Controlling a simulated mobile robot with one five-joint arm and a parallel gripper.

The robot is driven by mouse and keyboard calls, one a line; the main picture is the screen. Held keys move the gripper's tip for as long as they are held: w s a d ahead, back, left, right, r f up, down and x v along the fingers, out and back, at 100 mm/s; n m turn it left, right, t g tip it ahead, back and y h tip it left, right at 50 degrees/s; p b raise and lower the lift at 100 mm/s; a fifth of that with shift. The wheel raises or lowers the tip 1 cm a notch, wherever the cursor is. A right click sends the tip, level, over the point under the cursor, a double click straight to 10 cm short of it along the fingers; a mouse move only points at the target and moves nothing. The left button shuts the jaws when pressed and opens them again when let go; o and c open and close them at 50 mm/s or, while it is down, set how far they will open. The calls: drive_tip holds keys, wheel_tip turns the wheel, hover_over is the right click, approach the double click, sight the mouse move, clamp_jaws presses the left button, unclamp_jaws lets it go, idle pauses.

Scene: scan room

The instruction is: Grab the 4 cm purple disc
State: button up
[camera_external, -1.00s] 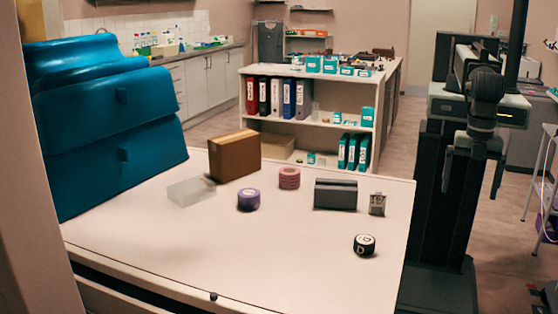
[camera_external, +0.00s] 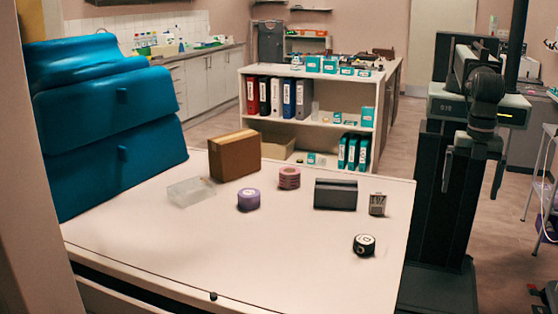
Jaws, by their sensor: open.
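The purple disc (camera_external: 248,200) is a short round piece with a paler top. It sits on the white table top (camera_external: 200,255), near the middle of the table. My gripper (camera_external: 474,179) hangs at the right, beyond the table's right edge and well apart from the disc. Its jaws point down, open and empty.
On the table stand a cardboard box (camera_external: 234,157), a clear tray (camera_external: 191,192), a pink roll (camera_external: 289,178), a dark grey block (camera_external: 335,194), a small grey labelled item (camera_external: 377,204) and a black disc (camera_external: 364,244). Blue cushions (camera_external: 105,120) fill the left. The front of the table is clear.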

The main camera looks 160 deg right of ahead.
idle(0.3)
drive_tip(key=c, duration=0.4)
drive_tip(key=shift+o, duration=0.2)
